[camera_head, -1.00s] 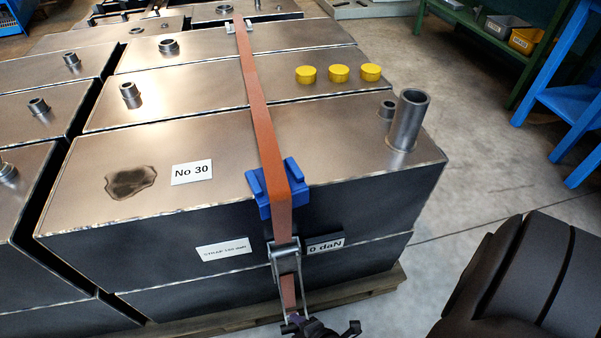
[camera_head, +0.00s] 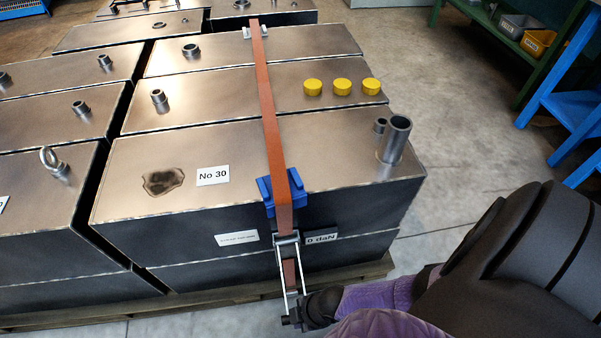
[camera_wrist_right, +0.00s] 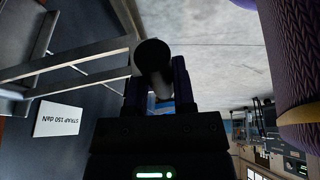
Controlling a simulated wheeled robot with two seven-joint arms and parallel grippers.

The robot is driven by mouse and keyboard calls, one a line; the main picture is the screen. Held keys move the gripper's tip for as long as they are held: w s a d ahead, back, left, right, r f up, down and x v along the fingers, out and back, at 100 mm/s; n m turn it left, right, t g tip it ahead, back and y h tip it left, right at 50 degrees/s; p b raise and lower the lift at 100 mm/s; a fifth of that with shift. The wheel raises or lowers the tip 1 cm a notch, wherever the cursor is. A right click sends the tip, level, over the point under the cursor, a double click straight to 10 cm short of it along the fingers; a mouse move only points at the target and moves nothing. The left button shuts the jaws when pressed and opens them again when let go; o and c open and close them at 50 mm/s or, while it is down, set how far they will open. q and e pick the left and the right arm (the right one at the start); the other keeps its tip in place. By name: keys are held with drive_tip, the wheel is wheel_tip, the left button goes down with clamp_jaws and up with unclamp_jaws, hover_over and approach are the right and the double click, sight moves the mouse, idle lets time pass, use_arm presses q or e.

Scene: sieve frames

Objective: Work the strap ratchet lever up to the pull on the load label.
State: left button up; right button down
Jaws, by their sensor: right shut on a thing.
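The orange strap (camera_head: 268,110) runs over the metal boxes and a blue corner protector (camera_head: 266,190) to the ratchet on the front face. Its silver ratchet lever (camera_head: 280,267) points down and out toward me. My right gripper (camera_head: 296,316) is shut on the lever's end bar; the bar's round end (camera_wrist_right: 153,58) shows between the fingers (camera_wrist_right: 155,90) in the right wrist view. The load label (camera_head: 321,238) beside the ratchet reads 0 daN. A white plate (camera_head: 237,239) to its left reads STRAP 150 daN in the wrist view (camera_wrist_right: 58,118). My left gripper is out of view.
The front box bears a "No 30" plate (camera_head: 212,175), a dark stain (camera_head: 163,181) and an upright pipe (camera_head: 396,140). Yellow caps (camera_head: 342,87) sit behind. The boxes stand on a wooden pallet (camera_head: 215,296). Bare floor (camera_head: 440,150) lies to the right, with a blue stand (camera_head: 570,100) beyond.

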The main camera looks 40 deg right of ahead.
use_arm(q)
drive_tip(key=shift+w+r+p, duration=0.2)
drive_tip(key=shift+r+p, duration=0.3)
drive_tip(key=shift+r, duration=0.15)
use_arm(e)
drive_tip(key=shift+r, duration=0.9)
drive_tip(key=shift+c, duration=2.3)
unclamp_jaws()
use_arm(q)
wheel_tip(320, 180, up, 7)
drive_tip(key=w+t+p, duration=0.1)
drive_tip(key=p, duration=0.6)
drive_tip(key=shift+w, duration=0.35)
use_arm(e)
drive_tip(key=v, duration=1)
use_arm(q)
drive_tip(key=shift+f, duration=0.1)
use_arm(e)
drive_tip(key=shift+f, duration=0.1)
